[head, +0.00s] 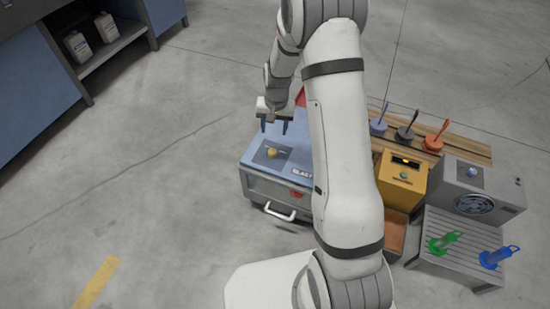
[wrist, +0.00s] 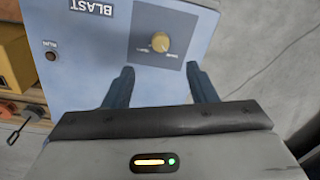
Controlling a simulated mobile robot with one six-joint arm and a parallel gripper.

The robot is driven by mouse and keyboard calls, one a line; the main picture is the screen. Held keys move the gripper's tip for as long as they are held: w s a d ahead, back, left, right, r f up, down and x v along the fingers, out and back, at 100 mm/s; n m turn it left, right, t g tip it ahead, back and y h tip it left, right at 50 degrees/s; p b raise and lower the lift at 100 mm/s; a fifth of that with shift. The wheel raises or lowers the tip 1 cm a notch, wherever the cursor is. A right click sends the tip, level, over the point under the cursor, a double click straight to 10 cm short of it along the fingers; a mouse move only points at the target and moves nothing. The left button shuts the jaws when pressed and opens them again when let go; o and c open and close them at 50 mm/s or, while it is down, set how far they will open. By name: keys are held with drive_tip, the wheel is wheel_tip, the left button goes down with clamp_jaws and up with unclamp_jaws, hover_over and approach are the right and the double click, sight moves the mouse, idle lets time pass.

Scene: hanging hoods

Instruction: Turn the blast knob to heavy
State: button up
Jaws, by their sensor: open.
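The blast machine (head: 262,152) is a box with a light blue top marked BLAST, partly hidden behind my arm in the head view. Its yellow knob (head: 272,152) sits on a dark grey square panel (wrist: 139,49). In the wrist view the knob (wrist: 160,42) shows small labels on both sides, too blurred to read, and the machine appears upside down. My gripper (head: 274,128) is open and empty, above and behind the knob. In the wrist view its two fingers (wrist: 160,82) stand apart, with the knob beyond their tips and not touched.
A yellow box (head: 402,178) and a grey box with a fan grille (head: 480,188) stand to the right. A wooden board (head: 465,150) holds several coloured tools. A slatted stand (head: 465,262) bears a green and a blue item. Open floor lies left of the blast machine.

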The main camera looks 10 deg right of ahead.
drive_tip(key=b, duration=0.1)
hover_over(272, 151)
drive_tip(key=f, duration=0.5)
drive_tip(key=shift+s+d+f, duration=0.15)
drive_tip(key=shift+d+f, duration=0.15)
drive_tip(key=shift+f, duration=0.05)
drive_tip(key=f+b, duration=0.3)
drive_tip(key=f, duration=0.4)
drive_tip(key=shift+a+f, duration=0.2)
drive_tip(key=shift+c, duration=0.5)
